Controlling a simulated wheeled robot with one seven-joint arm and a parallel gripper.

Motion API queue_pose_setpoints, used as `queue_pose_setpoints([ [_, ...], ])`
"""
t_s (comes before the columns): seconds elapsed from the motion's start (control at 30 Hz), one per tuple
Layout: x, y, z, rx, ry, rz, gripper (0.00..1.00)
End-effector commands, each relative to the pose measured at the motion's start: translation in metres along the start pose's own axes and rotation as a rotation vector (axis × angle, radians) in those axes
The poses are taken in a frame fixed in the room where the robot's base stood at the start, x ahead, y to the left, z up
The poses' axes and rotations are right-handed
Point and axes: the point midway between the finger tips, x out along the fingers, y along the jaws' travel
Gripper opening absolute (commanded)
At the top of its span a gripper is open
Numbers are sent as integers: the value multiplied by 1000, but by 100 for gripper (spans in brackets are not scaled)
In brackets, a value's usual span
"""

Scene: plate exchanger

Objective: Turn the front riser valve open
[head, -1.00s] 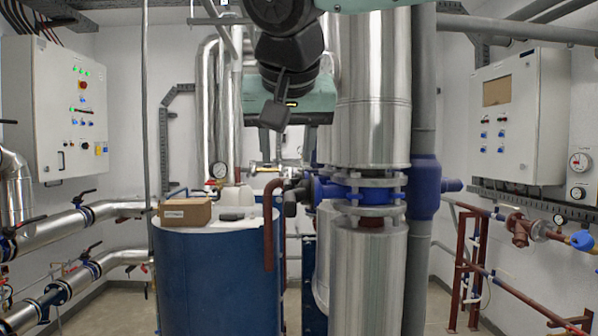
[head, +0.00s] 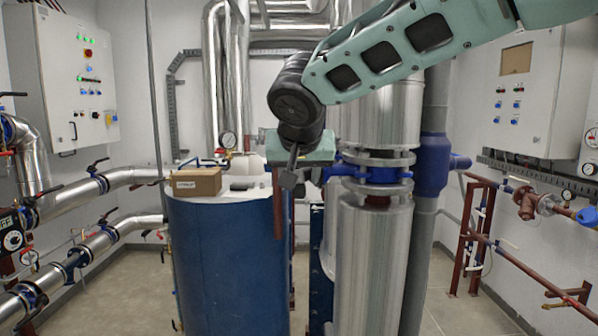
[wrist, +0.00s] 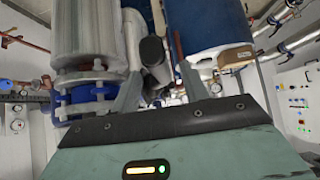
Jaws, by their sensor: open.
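The front riser valve is a blue flanged body (head: 376,174) on the thick silver riser (head: 372,250). It also shows at the left in the wrist view (wrist: 85,98). A red-brown bar (head: 278,215) hangs to its left, partly behind my gripper; I cannot tell for certain that it is the valve's lever. My gripper (head: 290,180) is in front of the valve's left side. In the wrist view my gripper (wrist: 163,88) has its fingers apart, with a dark rounded cylinder end (wrist: 153,52) and the bar (wrist: 177,42) beyond them. Contact is not visible.
A blue tank (head: 225,265) stands left of the riser with a cardboard box (head: 193,182) on top. Silver pipes with valves (head: 70,200) run along the left wall. Red pipework (head: 480,235) is at the right. Floor shows on both sides.

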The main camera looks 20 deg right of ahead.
Motion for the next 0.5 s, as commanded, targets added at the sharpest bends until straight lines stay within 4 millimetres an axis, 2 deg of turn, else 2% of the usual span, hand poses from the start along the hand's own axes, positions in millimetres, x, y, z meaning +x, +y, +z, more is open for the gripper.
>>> queue_pose_setpoints([
  [0.2,19,0,0,-1,-1,1,45],
  [0.5,21,0,0,1,0,0,45],
])
